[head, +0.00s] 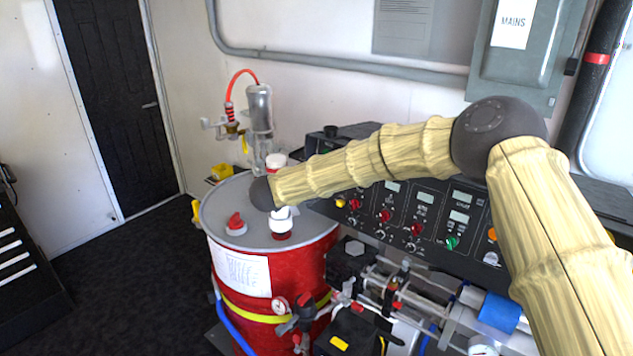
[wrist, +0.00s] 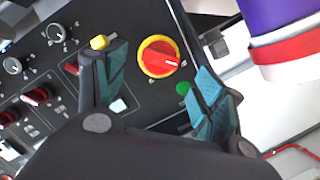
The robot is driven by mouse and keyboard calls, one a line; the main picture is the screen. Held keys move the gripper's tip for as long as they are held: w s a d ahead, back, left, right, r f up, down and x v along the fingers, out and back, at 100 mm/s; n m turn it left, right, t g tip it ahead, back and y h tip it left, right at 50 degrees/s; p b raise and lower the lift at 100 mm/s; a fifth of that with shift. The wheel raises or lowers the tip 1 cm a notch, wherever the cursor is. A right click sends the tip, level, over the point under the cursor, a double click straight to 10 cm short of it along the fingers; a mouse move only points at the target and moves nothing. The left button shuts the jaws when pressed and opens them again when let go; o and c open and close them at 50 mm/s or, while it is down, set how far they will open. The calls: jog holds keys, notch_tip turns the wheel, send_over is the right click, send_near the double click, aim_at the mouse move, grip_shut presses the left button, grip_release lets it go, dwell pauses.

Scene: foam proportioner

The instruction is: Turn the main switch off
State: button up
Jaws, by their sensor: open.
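The main switch (wrist: 158,57) appears to be the red rotary knob on a yellow ring, set in the black control panel (wrist: 138,20). A white mark on its knob points to the right in the wrist view. My gripper (wrist: 161,62) is open, with one teal-padded finger on the left of the knob and the other to its lower right. The knob shows in the gap between them, and I see no contact. How far the fingertips are from the panel is unclear. In the head view my arm hides this switch and most of my gripper.
A green light (wrist: 183,88) and a yellow button (wrist: 99,42) sit close to the fingers. In the head view a red drum (head: 225,300) stands below my wrist, with pipework to its right. A grey box labelled MAINS (head: 480,72) hangs on the wall.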

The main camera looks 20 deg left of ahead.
jog(key=v, duration=0.7)
dwell(0.4)
